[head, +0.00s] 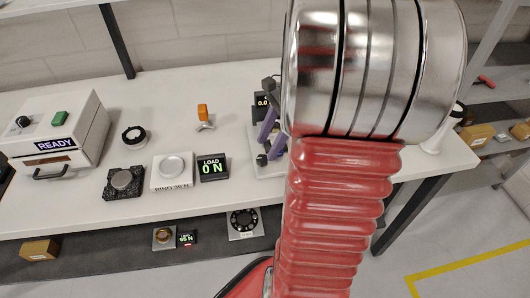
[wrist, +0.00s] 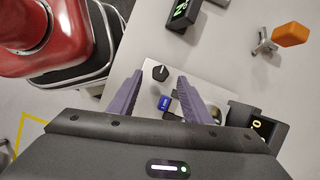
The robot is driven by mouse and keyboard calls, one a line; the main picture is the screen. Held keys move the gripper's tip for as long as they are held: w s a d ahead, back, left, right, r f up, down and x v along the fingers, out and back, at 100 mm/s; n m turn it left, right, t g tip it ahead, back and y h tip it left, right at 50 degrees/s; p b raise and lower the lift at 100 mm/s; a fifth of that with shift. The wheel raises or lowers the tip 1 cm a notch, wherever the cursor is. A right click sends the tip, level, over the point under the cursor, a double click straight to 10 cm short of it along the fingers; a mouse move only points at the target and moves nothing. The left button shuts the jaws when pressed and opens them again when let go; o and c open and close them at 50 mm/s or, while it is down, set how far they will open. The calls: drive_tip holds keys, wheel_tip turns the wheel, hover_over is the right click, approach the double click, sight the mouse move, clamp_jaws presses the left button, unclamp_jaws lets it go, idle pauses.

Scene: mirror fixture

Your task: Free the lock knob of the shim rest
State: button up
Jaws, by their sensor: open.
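My gripper (wrist: 159,75) is open, its two purple fingers apart and nothing between them in hold. In the wrist view a black round knob (wrist: 160,72) with a white pointer mark shows between the fingertips, on a pale plate (wrist: 150,92). I cannot tell how far below the tips it is, and no contact is clear. A small blue piece (wrist: 165,103) shows between the fingers nearer the palm.
A black display (head: 262,102) reading about 0.0 stands beside the fixture. An orange piece on a small metal stand (head: 203,113) and a LOAD 0 N display (head: 212,167) are to its left. A white READY box (head: 70,125) is far left. Bare tabletop lies behind.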

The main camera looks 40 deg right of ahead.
sight(262, 158)
drive_tip(key=shift+x, duration=2.2)
drive_tip(key=shift+c, duration=0.6)
drive_tip(key=c, duration=0.9)
drive_tip(key=shift+s+d, duration=0.1)
drive_tip(key=shift+d, duration=0.05)
